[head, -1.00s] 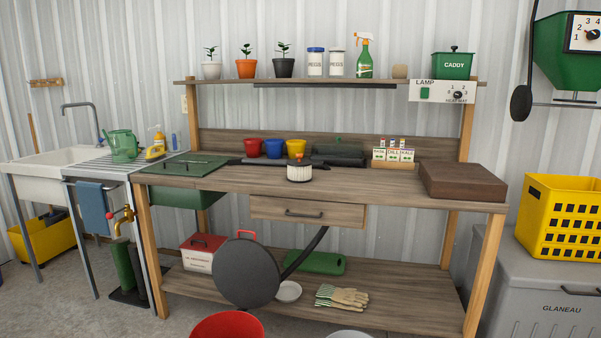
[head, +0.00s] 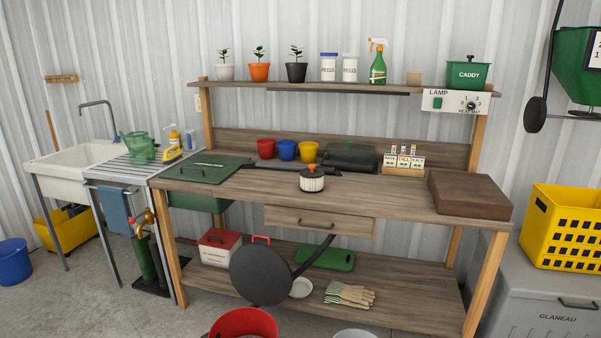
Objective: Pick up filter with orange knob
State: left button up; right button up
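The filter with the orange knob (head: 312,181) stands upright on the wooden workbench top (head: 365,194), near its front edge and above the drawer. It has a white ribbed round body, a dark top and a small orange knob. Nothing is gripping it. Neither of my grippers shows in the head view, so their state is hidden.
Behind the filter are a dark tool, red, blue and yellow pots (head: 287,150) and seed packets (head: 404,160). A brown block (head: 469,194) is to the right, a green board (head: 202,169) to the left. A dark disc (head: 260,275) and red tub (head: 243,323) stand in front.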

aim_at(312, 178)
jog(key=i+j+u, duration=0.2)
jog(key=u, duration=0.2)
jog(key=i+j+u, duration=0.1)
jog(key=i+u, duration=0.2)
jog(key=u, duration=0.15)
jog(key=i+u, duration=0.6)
jog(key=u, duration=0.25)
jog(key=i+u, duration=0.35)
jog(key=i, duration=0.75)
jog(key=i+l+z, duration=0.1)
jog(key=i+z, duration=0.6)
jog(key=z, duration=0.15)
jog(key=i+z, duration=0.4)
jog(key=i+j+z, duration=0.25)
jog(key=z, duration=0.2)
